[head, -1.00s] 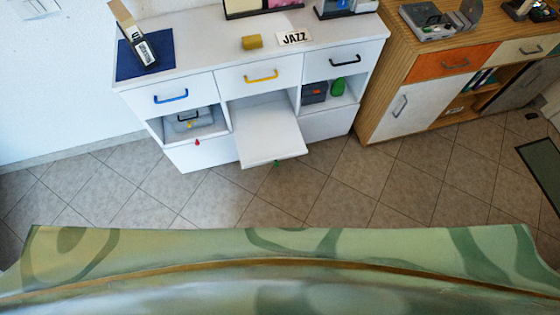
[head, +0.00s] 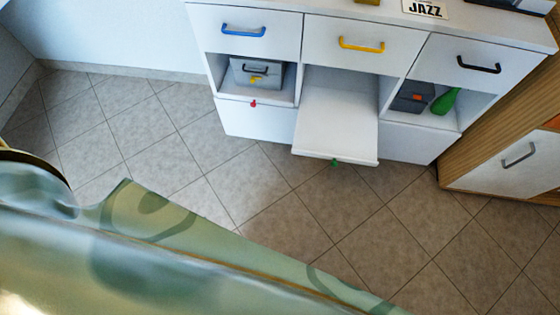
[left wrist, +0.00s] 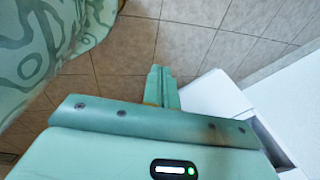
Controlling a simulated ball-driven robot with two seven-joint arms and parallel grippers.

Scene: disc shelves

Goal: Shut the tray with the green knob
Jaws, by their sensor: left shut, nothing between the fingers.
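The white tray (head: 337,125) with the green knob (head: 335,163) is pulled out of the middle bay of the white cabinet, under the drawer with the yellow handle. It looks empty, and the knob is at the bottom of its front edge. My left gripper (left wrist: 160,78) shows in the left wrist view, shut and empty above the floor tiles. White furniture (left wrist: 215,95) is just right of its fingers; I cannot tell which part that is. Neither gripper shows in the head view.
A left-bay tray with a red knob (head: 253,103) holds a grey box (head: 256,72). The right bay holds a dark box (head: 412,97) and a green object (head: 445,101). A wooden cabinet (head: 490,140) stands at the right. The tiled floor before the tray is clear.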

